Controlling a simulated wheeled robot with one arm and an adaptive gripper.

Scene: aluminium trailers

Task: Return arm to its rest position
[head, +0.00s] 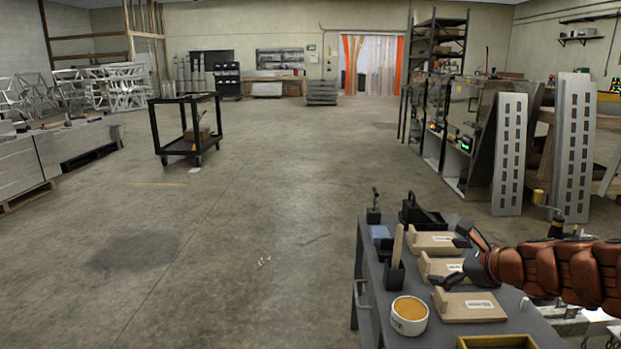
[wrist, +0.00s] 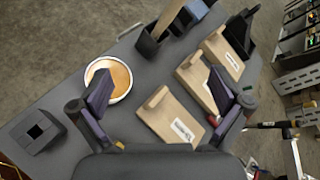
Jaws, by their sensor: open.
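My arm (head: 560,272) reaches in from the right edge of the head view, over a grey cart top (head: 375,290). My gripper (head: 450,262) is at its left end, above the cart near the wooden blocks. In the wrist view my gripper (wrist: 160,98) has its two fingers spread wide apart with nothing held between them. Below and beyond the fingers lie a wooden block with a white label (wrist: 172,117) and a round white tub with tan contents (wrist: 121,80). How high the fingers are above the cart is hard to tell.
Other labelled wooden blocks (head: 431,242), a black holder with a wooden piece (head: 394,272) and a black caddy (head: 420,214) stand on the cart. Perforated metal ramps (head: 509,155) lean at the right. A black trolley (head: 187,127) stands further off. The floor (head: 240,220) left of the cart is clear.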

